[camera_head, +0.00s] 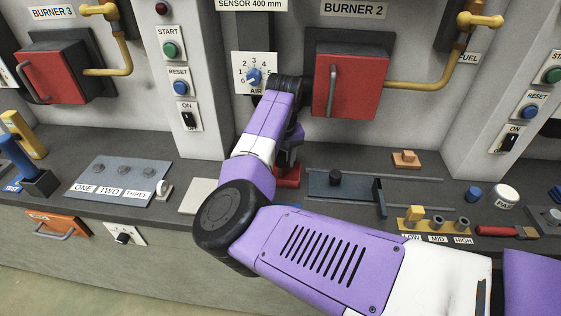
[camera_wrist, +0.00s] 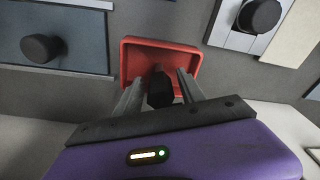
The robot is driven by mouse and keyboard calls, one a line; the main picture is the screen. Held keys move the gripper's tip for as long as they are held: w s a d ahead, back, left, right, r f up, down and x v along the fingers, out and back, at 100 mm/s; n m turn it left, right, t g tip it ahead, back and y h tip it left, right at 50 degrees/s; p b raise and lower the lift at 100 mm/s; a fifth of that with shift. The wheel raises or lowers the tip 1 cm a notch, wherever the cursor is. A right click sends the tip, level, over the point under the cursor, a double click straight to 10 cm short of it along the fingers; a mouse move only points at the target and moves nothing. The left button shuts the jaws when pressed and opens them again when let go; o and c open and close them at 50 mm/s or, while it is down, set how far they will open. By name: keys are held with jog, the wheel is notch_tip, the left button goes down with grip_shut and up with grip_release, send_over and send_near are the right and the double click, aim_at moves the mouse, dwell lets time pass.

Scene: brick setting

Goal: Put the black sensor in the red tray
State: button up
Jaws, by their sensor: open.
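The red tray (camera_wrist: 188,52) lies beneath my gripper (camera_wrist: 158,88) in the wrist view. In the head view the tray (camera_head: 287,179) is mostly hidden behind my arm. A black piece with a narrow stem, apparently the black sensor (camera_wrist: 160,92), shows between my two fingers, overlapping the tray's near side. My fingers are spread, one on either side of it, with gaps visible. I cannot tell whether the piece rests on the tray floor. In the head view my gripper (camera_head: 288,160) points down over the tray, and the black piece is not distinguishable.
A blue-grey plate with a black knob (camera_wrist: 42,48) lies beside the tray; it also shows in the head view (camera_head: 335,178). Another black knob (camera_wrist: 260,15) sits on a pale plate. The red Burner 2 box (camera_head: 350,85) juts from the wall close to my wrist.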

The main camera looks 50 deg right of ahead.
jog(key=shift+r, duration=0.1)
jog(key=r, duration=0.4)
jog(key=s+r, duration=0.1)
jog(key=r, duration=0.3)
jog(key=r+b, duration=0.1)
jog(key=r, duration=0.3)
jog(key=shift+s+a, duration=0.15)
jog(key=shift+a, duration=0.2)
